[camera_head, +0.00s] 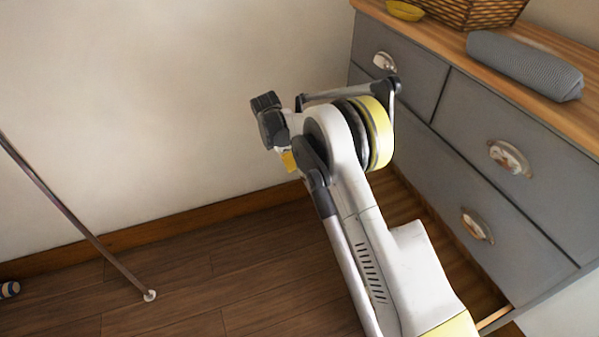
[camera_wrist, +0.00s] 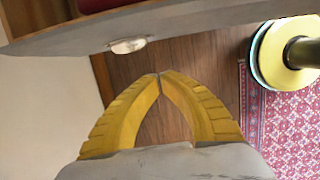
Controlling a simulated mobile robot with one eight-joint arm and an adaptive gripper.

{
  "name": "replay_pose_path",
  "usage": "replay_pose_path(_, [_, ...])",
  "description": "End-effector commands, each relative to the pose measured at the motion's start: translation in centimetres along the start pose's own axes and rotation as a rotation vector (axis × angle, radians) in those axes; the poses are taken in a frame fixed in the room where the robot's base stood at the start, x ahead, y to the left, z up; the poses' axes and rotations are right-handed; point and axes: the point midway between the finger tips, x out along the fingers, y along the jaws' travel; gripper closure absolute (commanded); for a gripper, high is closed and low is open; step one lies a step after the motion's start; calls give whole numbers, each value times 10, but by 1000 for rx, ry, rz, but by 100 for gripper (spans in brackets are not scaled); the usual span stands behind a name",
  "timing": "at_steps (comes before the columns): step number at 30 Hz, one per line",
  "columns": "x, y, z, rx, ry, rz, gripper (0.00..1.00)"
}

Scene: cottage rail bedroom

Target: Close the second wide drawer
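The grey dresser (camera_head: 560,180) stands at the right of the head view. Below its upper wide drawer (camera_head: 440,160), the wooden inside of a pulled-out lower drawer (camera_head: 408,205) shows, partly hidden behind my arm. In the wrist view a grey drawer front (camera_wrist: 200,28) crosses the top, with a pale metal handle (camera_wrist: 127,45) on it. My gripper (camera_wrist: 158,76) has yellow fingers with their tips together and nothing between them. In that picture the tips appear below the drawer front, with no visible contact.
A grey ribbed roll (camera_head: 525,65), a wicker basket (camera_head: 465,10) and a yellow dish (camera_head: 404,10) sit on the dresser top. A thin metal pole (camera_head: 75,220) slants to the floor at left. A red patterned rug (camera_wrist: 285,125) lies at right in the wrist view.

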Motion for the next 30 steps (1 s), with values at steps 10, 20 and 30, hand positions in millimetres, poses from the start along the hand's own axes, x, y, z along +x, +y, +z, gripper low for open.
replay_pose_path(10, [54, 0, 0, 4, 1, 1, 100])
replay_pose_path(20, [105, 0, 22, 6, 1, 1, 100])
replay_pose_path(30, [105, 0, 40, 3, 1, 1, 100])
